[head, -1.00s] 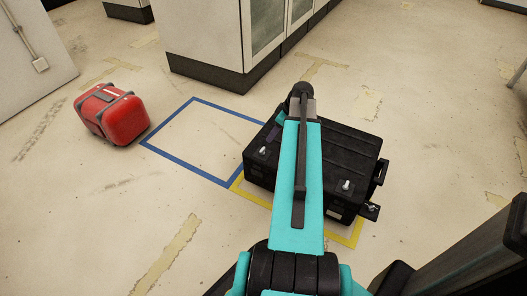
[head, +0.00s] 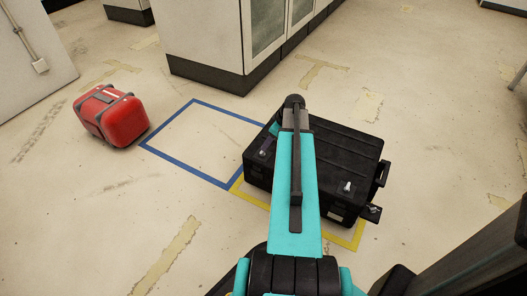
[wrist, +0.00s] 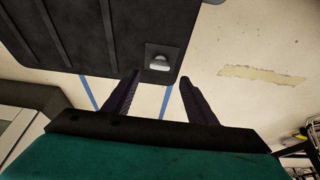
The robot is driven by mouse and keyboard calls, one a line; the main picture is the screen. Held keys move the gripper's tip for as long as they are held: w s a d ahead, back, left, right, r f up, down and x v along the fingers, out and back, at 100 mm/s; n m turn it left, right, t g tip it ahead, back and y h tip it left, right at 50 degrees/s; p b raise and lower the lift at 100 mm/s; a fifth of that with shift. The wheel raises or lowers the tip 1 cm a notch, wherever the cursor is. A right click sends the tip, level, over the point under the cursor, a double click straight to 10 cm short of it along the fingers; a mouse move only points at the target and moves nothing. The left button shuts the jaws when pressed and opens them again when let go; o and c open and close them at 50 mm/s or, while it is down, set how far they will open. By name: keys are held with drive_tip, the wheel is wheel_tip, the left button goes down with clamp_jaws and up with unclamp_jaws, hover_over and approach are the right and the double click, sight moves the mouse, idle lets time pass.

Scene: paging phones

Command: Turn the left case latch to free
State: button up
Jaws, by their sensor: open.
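The black case (head: 335,150) lies on the floor, its ribbed lid also filling the upper left of the wrist view (wrist: 85,35). The left case latch (head: 262,153) is a small pale knob near the lid's left corner, partly crowded by my gripper in the head view. In the wrist view the latch (wrist: 158,63) sits on a dark square plate just beyond my fingertips, between their lines. My gripper (wrist: 158,76) is open and empty, its two dark fingers spread. In the head view my arm hides much of the gripper (head: 267,143) and part of the case.
A second latch (head: 347,187) is on the lid's right side. Yellow tape (head: 345,239) edges the case; an empty blue tape square (head: 190,102) lies left of it. A red case (head: 112,117) is farther left. A cabinet (head: 205,45) stands behind.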

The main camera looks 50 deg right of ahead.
sight(264, 155)
drive_tip(key=b+x, duration=0.1)
drive_tip(key=x, duration=0.6)
drive_tip(key=shift+f+b, duration=0.1)
drive_tip(key=shift+b, duration=0.3)
